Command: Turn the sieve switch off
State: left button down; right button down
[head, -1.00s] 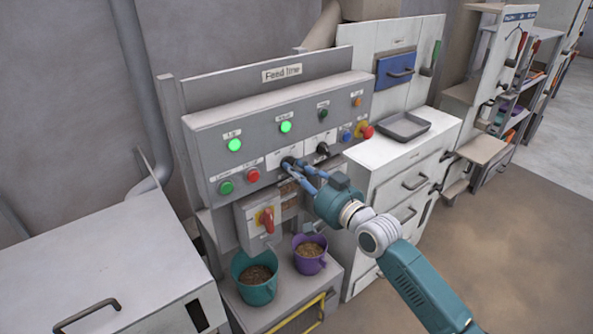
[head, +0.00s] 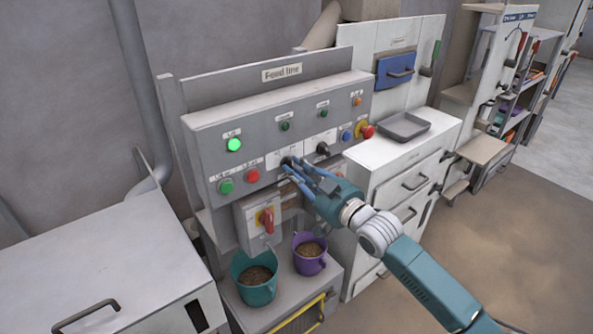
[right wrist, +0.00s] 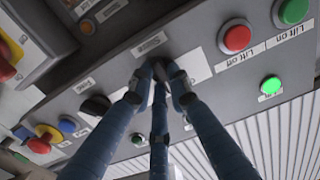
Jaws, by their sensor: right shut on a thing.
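The sieve switch is a small black rotary knob on the grey "Feed line" panel (head: 205,125). My right gripper (head: 288,165) is shut on it, and the fingers hide most of the knob. In the right wrist view the three blue fingers (right wrist: 160,75) close around the knob below a small white label. The lamp above this switch (head: 285,127) is dark green, unlit. A second black knob (head: 323,148) sits to the right and also shows in the right wrist view (right wrist: 95,105). My left gripper is out of view.
The lift lamp (head: 234,145) glows green. Green (head: 226,187) and red (head: 252,176) lift buttons are left of the gripper. A red emergency button (head: 367,132) is at right. A red-handled switch (head: 266,220), a teal bucket (head: 243,285) and a purple bucket (head: 309,266) are below.

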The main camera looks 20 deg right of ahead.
jog(key=n, duration=0.6)
jog(key=shift+r, duration=0.1)
dwell(0.5)
jog(key=c, duration=1.6)
grip_release()
jog(key=shift+c, duration=0.2)
jog(key=v, duration=1.2)
jog(key=shift+r, duration=0.1)
